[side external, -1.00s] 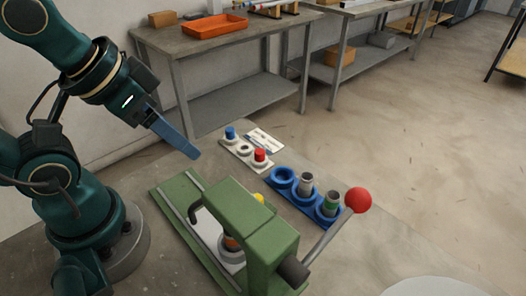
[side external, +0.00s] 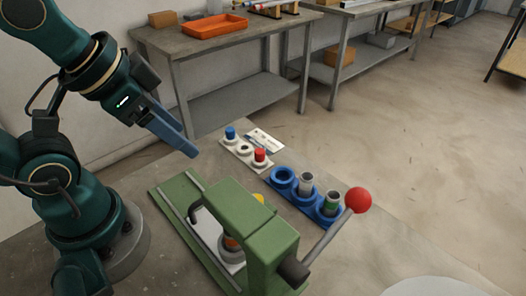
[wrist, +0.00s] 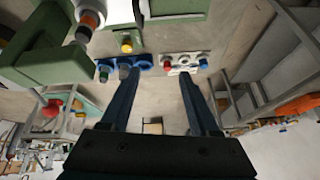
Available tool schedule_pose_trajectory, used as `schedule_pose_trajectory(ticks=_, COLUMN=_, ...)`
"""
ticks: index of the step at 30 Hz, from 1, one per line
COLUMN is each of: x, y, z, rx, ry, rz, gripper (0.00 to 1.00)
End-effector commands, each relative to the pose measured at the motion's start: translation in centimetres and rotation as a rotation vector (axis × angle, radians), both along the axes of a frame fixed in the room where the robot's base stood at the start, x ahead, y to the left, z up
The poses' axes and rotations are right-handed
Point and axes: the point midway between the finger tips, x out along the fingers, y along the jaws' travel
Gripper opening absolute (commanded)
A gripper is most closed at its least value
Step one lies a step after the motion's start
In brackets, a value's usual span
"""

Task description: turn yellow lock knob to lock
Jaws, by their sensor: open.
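The yellow lock knob (side external: 258,198) shows only in part behind the top of the green frame jig (side external: 250,222). In the wrist view the yellow knob (wrist: 127,46) shows beside the green jig (wrist: 45,50), up and left of my fingers. I cannot tell which way the knob is turned. My gripper (side external: 190,150) is in the air above and behind the jig, apart from it. In the wrist view my gripper (wrist: 160,75) has its two blue fingers spread with nothing between them.
A lever with a red ball (side external: 358,200) sticks out from the jig's right side. A blue holder (side external: 281,182) with grey and green-banded parts and a white holder (side external: 229,148) with blue and red pieces stand behind it. A workbench (side external: 185,52) carries an orange tray (side external: 212,26).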

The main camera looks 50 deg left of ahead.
Motion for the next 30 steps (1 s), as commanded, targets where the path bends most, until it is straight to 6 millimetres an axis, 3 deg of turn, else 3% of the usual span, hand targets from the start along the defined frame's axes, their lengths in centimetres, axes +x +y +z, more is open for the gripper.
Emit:
schedule_pose_trajectory(ticks=7, x=2.8, y=-0.8, z=1.3, rx=0.193, ry=0.047, rz=-0.411, gripper=0.62)
schedule_pose_trajectory(ticks=13, x=5.6, y=-2.4, z=0.4, rx=0.315, ry=0.136, rz=-0.781, gripper=0.62)
schedule_pose_trajectory(ticks=21, x=8.7, y=-5.5, z=-3.9, rx=0.388, ry=0.279, rz=-1.219, gripper=0.62)
schedule_pose_trajectory(ticks=30, x=8.6, y=-7.5, z=-8.3, rx=0.356, ry=0.409, rz=-1.355, gripper=0.62)
